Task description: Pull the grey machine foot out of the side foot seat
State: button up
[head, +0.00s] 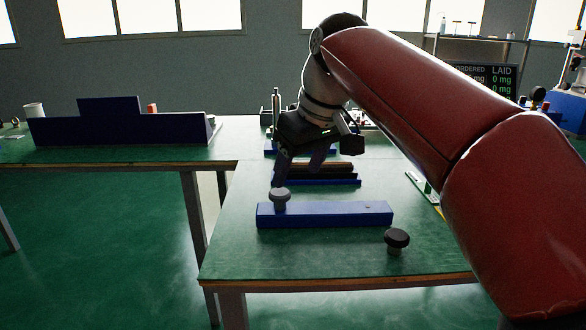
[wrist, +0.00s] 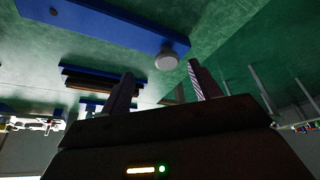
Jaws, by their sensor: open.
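The grey machine foot (head: 280,199) has a round pale head and stands at the left end of a long blue block (head: 335,214), its lower part hidden. I take that end of the block as the side foot seat. The foot also shows in the wrist view (wrist: 167,58), just beyond the gap between my fingertips. My gripper (head: 297,177) is open and empty, above and behind the foot in the head view. Its two fingers also show spread apart in the wrist view (wrist: 160,69). I see no contact with the foot.
A black-headed foot (head: 396,239) stands on the green bench (head: 240,262) near the block's right end. Behind the block is a blue rack with dark brown bars (head: 325,170). A second bench at the left holds a blue panel (head: 120,128). The bench's front left is clear.

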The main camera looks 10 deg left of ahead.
aim_at(280, 191)
jog(key=shift+n, duration=0.3)
jog(key=x, duration=0.2)
jog(key=a+b+x, duration=0.1)
jog(key=x, duration=0.2)
jog(key=a+b+x, duration=0.1)
jog(key=x, duration=0.2)
jog(key=shift+w+r, duration=0.1)
jog(key=shift+r, duration=0.15)
jog(key=c, duration=1.1)
jog(key=shift+r+p, duration=1.05)
jog(key=shift+p, duration=0.1)
jog(key=shift+r+p, duration=1.5)
jog(key=shift+p, duration=0.15)
